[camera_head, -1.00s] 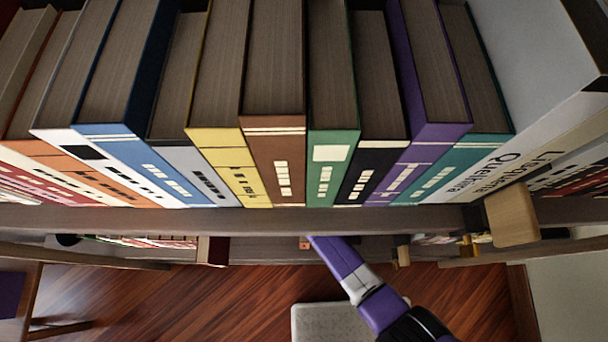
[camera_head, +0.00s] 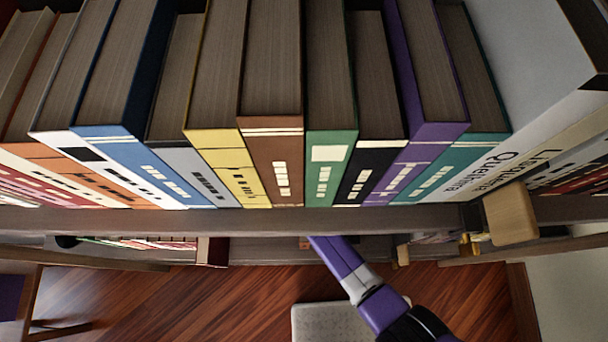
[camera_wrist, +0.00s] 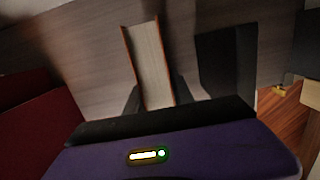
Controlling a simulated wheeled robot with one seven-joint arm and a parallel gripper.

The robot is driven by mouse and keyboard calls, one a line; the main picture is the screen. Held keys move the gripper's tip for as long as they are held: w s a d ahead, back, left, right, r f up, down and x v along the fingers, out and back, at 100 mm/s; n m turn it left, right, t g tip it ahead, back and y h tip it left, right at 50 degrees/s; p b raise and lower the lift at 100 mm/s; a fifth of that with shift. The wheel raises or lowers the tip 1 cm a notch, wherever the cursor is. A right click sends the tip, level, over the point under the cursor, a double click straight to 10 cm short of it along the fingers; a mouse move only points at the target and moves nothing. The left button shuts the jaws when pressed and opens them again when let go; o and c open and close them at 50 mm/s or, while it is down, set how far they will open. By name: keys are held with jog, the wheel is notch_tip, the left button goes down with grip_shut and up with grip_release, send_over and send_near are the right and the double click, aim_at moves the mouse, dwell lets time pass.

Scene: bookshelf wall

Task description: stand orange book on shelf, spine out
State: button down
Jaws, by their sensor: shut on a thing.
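The orange book (camera_wrist: 147,62) shows in the wrist view as a pale page block between thin orange covers. My gripper (camera_wrist: 156,98) is shut on its near end, with one dark finger on each side. The book is over or against a grey-brown wooden shelf surface (camera_wrist: 88,55); I cannot tell whether it touches it. Its spine face is not clearly visible. In the head view my purple arm reaches under the upper shelf board (camera_head: 270,220), and the board hides my gripper.
A full row of upright books, including a brown one (camera_head: 272,155), fills the upper shelf. Dark red books (camera_wrist: 38,120) stand left of my gripper in the wrist view. A dark patch (camera_wrist: 225,62), perhaps a shadow, lies right of the book. Wooden floor (camera_head: 200,295) shows below.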

jog(key=shift+f, duration=0.2)
jog(key=c, duration=1.1)
grip_release()
jog(key=shift+o, duration=0.4)
jog(key=shift+s+r+p, duration=0.15)
jog(key=shift+r, duration=1.15)
jog(key=shift+s+r+p, duration=0.15)
jog(key=shift+s+r, duration=0.05)
jog(key=shift+r, duration=1.05)
jog(key=shift+s+r+p, duration=0.15)
jog(key=shift+r, duration=1.15)
